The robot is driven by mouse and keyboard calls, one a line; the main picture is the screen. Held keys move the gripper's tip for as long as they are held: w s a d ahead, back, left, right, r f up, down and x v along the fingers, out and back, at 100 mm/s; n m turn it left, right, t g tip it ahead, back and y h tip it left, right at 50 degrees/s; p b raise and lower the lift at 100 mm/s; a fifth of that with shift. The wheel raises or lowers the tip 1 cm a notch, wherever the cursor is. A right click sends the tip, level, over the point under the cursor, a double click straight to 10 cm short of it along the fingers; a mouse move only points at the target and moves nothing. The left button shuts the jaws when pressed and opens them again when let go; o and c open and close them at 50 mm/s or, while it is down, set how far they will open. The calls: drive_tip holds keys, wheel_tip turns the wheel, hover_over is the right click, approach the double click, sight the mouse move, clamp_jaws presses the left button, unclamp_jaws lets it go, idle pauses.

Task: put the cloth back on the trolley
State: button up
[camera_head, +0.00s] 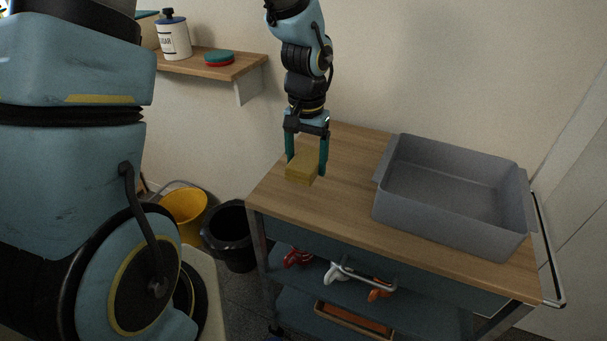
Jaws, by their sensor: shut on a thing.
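The yellow cloth (301,174), a small block-like folded piece, is between the teal fingers of my gripper (306,166). My gripper points down and is shut on it. The cloth is over the left part of the wooden top of the trolley (345,190). I cannot tell whether its underside touches the wood or is slightly above it.
A grey basin (453,190) takes up the right of the trolley top. Red, white and orange items lie on the shelf below (350,278). A yellow bucket (184,205) and black bin (230,235) stand left. A wall shelf (215,65) holds a jar (174,37).

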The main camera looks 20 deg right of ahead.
sight(307, 159)
drive_tip(key=shift+f, duration=2.25)
drive_tip(key=shift+f, duration=0.2)
drive_tip(key=o, duration=1.2)
drive_tip(key=shift+d, duration=0.1)
drive_tip(key=shift+c, duration=0.2)
wheel_tip(307, 159, up, 12)
drive_tip(key=shift+r, duration=0.25)
drive_tip(key=w+a+n+t, duration=0.1)
drive_tip(key=a+n, duration=0.6)
drive_tip(key=a, duration=1.8)
drive_tip(key=shift+a+f+t, duration=0.2)
drive_tip(key=shift+f+t, duration=0.05)
drive_tip(key=shift+t, duration=0.05)
drive_tip(key=shift+w, duration=0.1)
